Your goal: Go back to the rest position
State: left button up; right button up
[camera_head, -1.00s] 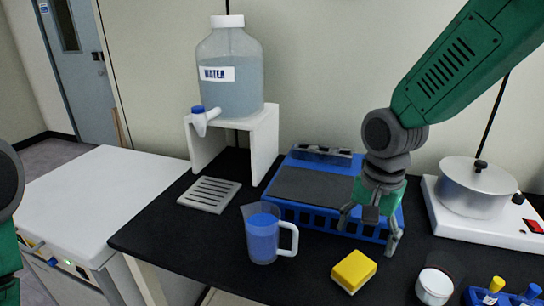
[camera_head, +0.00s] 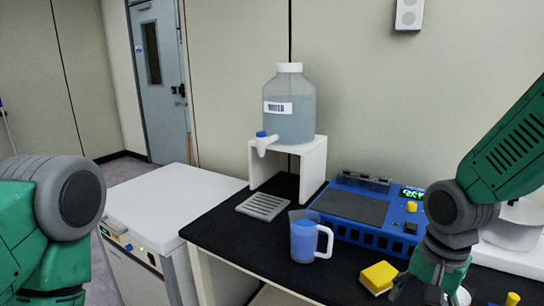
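My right gripper (camera_head: 424,282) is at the lower right, hanging down above the black bench, to the right of the yellow sponge. Its fingers are partly cut off by the lower edge, so their opening is hard to judge. My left arm shows at the lower left, but its gripper is out of view. A jug (camera_head: 304,240) with blue liquid and a white handle stands upright on the bench, apart from my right gripper.
The yellow sponge (camera_head: 379,277) lies by the bench's front. A blue device (camera_head: 352,207) stands behind it. A water tank (camera_head: 290,108) sits on a white stand (camera_head: 313,168), with a grey drip grate (camera_head: 263,206) before it. A white cabinet (camera_head: 165,197) stands left.

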notch_tip(320, 180, down, 9)
jog(key=s+a+n, duration=0.2)
jog(key=a, duration=0.1)
pick_arm(q)
jog(key=shift+w+a+f, duration=0.2)
jog(key=shift+a, duration=0.25)
jog(key=shift+w+a+f, duration=0.15)
jog(key=shift+a+f, duration=0.05)
jog(key=shift+a, duration=0.2)
pick_arm(e)
jog(key=s+d+f+n, duration=0.1)
jog(key=s+f+n, duration=0.3)
jog(key=s+f, duration=0.4)
jog(key=s+d+f+n, duration=0.2)
jog(key=s+f+n, duration=0.2)
jog(key=s+f, duration=0.4)
jog(key=shift+s+d+n+h, duration=0.3)
jog(key=shift+s+n+h, duration=0.1)
jog(key=shift+s, duration=0.7)
